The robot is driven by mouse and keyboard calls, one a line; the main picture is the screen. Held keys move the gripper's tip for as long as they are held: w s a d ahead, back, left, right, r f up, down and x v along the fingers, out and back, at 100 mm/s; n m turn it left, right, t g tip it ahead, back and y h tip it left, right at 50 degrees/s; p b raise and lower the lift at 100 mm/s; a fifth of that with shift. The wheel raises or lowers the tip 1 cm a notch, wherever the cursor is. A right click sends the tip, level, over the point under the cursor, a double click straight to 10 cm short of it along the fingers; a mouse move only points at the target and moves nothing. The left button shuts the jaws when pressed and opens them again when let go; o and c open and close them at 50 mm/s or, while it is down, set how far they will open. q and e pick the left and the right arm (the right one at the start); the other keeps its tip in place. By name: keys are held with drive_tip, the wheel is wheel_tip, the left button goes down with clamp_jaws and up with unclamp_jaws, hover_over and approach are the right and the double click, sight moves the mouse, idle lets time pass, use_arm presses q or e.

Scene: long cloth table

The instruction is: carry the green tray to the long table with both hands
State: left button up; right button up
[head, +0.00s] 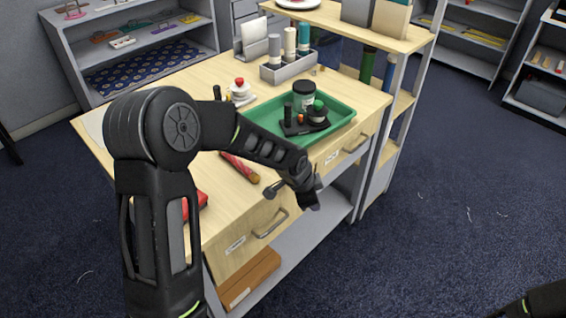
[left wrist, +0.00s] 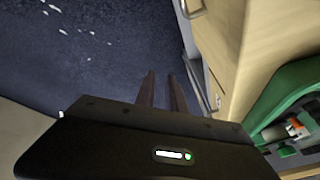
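The green tray (head: 336,125) sits on the wooden desk, close to its right edge. It holds a dark jar with a black lid (head: 304,92), a small black bottle and a black stand with green and orange parts. My left gripper (head: 308,196) is just off the desk's drawer side, in front of the tray and apart from it. In the left wrist view its two fingers (left wrist: 163,92) show a narrow gap with nothing between them; the tray (left wrist: 283,88) is at the right. My right gripper is out of view. No cloth table is seen.
The wooden desk (head: 225,138) also bears a red rolled item (head: 239,167), a grey bottle caddy (head: 287,70) and a red-topped white item (head: 240,91). Drawer handles (head: 270,224) stick out. A shelf unit (head: 408,45) adjoins the desk's far end. Blue carpet (head: 450,200) is open at right.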

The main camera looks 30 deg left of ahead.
use_arm(q)
drive_tip(key=s+d+f+n+g+h, duration=0.1)
drive_tip(key=s+d+f+n, duration=0.3)
drive_tip(key=s, duration=0.5)
drive_tip(key=s+d+f+n+g, duration=0.1)
drive_tip(key=s+d+f+n, duration=0.3)
drive_tip(key=s+f, duration=0.5)
drive_tip(key=s+d+f+n+g+h, duration=0.1)
drive_tip(key=s+d+f+n, duration=0.3)
drive_tip(key=s+f, duration=0.3)
drive_tip(key=s+d, duration=0.1)
drive_tip(key=s, duration=0.2)
drive_tip(key=shift+d+g+h, duration=0.3)
